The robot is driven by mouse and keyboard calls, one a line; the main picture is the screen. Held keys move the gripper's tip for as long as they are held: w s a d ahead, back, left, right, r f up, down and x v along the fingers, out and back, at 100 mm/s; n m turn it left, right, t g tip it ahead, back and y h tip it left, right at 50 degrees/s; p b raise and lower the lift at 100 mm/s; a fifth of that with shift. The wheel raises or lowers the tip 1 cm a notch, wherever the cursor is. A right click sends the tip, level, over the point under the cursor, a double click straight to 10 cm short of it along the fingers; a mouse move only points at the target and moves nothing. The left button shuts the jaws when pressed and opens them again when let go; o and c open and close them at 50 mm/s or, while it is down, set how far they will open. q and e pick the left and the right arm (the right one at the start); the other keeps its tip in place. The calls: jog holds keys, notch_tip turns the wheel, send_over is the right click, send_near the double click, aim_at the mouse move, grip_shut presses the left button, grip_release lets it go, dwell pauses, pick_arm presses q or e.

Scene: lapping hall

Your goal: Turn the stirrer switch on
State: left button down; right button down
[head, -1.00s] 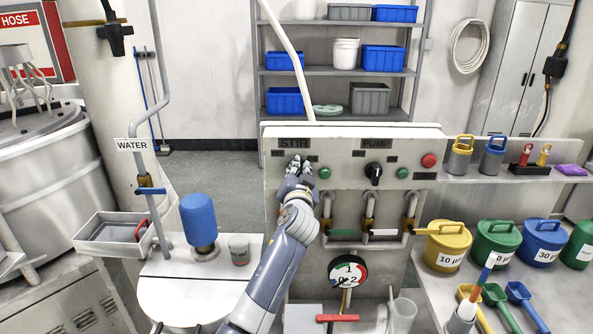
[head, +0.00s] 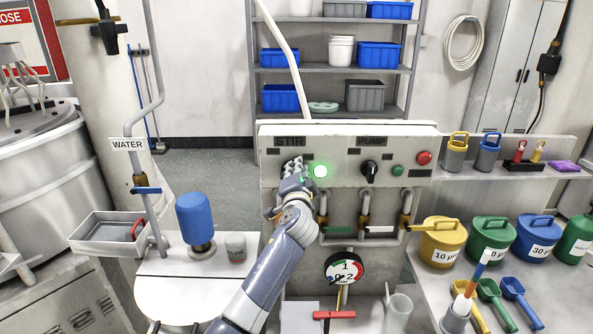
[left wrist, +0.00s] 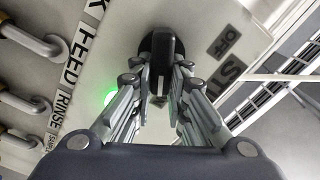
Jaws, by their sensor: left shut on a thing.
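The stirrer switch is a black rotary knob (left wrist: 161,60) on the light grey panel (head: 340,152), below the STIR label (head: 290,141). My left gripper (head: 292,166) is at the panel and covers most of the knob in the head view. In the left wrist view its fingers (left wrist: 163,80) are shut on the knob, one on each side. The green lamp (head: 320,171) beside the STIR knob is lit bright. The OFF label (left wrist: 225,42) shows near the knob in the left wrist view. My right gripper is not in view.
The PUMP knob (head: 369,171), a dark green lamp (head: 397,171) and a red button (head: 424,158) sit further right on the panel. Pipes with valves and a gauge (head: 344,267) are below.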

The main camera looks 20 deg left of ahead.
pick_arm(q)
jog(key=c, duration=1.6)
grip_release()
jog(key=shift+o, duration=0.2)
jog(key=v, duration=1.2)
